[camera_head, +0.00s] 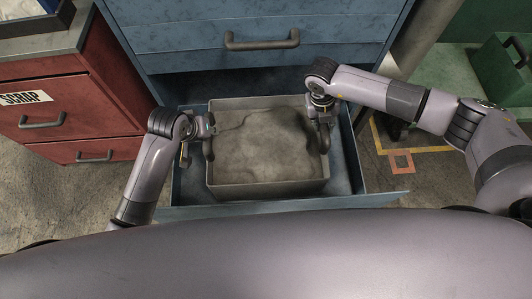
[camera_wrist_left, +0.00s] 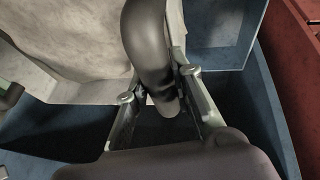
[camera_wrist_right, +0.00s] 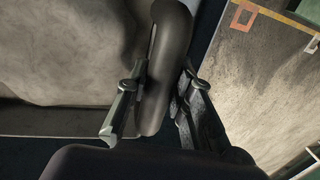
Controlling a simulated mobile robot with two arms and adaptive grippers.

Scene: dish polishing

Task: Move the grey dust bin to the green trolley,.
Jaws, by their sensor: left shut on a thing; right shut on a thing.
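The grey dust bin (camera_head: 268,190) sits in the open blue drawer (camera_head: 345,170), filled with grey dust. My left gripper (camera_head: 210,134) is shut on the dark curved handle at the bin's left side; that handle (camera_wrist_left: 146,42) runs between the fingers in the left wrist view. My right gripper (camera_head: 322,118) is shut on the matching handle at the right side, and this handle (camera_wrist_right: 172,45) lies between the fingers in the right wrist view. A green surface (camera_head: 460,80), seemingly the green trolley, shows only partly at the upper right.
The blue cabinet (camera_head: 200,50) rises behind the drawer. A red cabinet (camera_head: 75,110) labelled SCRAP stands close on the left. A green box with a handle (camera_head: 505,70) is at the far right. Floor with yellow and orange markings (camera_head: 400,160) is open right of the drawer.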

